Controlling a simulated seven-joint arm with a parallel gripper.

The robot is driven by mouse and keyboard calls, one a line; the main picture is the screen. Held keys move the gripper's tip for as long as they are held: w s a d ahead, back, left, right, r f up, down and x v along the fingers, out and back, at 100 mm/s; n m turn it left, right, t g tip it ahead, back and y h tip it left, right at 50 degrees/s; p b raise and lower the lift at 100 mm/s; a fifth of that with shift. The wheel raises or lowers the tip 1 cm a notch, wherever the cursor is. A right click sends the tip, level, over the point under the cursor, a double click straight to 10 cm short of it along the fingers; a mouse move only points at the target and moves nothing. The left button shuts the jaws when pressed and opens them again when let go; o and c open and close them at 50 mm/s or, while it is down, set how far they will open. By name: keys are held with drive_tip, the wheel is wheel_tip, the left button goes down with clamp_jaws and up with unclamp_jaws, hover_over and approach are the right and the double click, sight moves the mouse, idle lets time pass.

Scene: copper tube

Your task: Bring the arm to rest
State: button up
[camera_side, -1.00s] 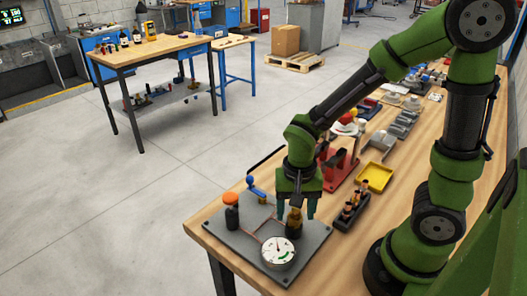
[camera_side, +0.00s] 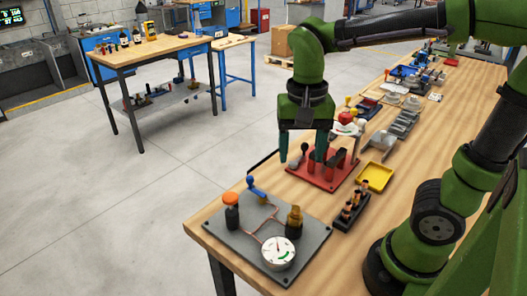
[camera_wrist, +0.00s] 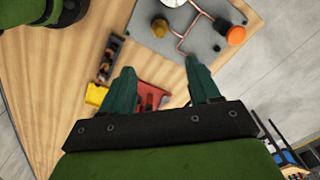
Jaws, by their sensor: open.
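My gripper (camera_side: 303,150) hangs in the air above the workbench, fingers pointing down, open and empty. In the wrist view its two teal fingers (camera_wrist: 163,88) stand apart with nothing between them but bench and part of a red fixture below. The grey plate (camera_side: 235,245) with the copper tube (camera_side: 258,229) lies at the bench's near left corner. On it stand an orange-capped dark part (camera_side: 231,210), a brass part on a dark base (camera_side: 294,219), a blue-handled valve (camera_side: 256,188) and a round white gauge (camera_side: 278,252). The gripper is clear of all of them.
A red fixture (camera_side: 325,175) stands behind the plate, below the gripper. A yellow tray (camera_side: 376,177) and a dark rack of small bottles (camera_side: 352,211) sit to its right. More trays and parts line the bench further back. The air around the gripper looks free.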

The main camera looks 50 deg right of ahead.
drive_tip(key=n+t, duration=0.2)
drive_tip(key=s+d+r+n+t+y, duration=0.1)
drive_tip(key=n+t, duration=0.1)
drive_tip(key=s+n+t+y, duration=0.1)
drive_tip(key=t, duration=0.2)
drive_tip(key=shift+d+r+n, duration=0.2)
drive_tip(key=shift+r+n, duration=0.05)
drive_tip(key=shift+n, duration=0.15)
idle(0.3)
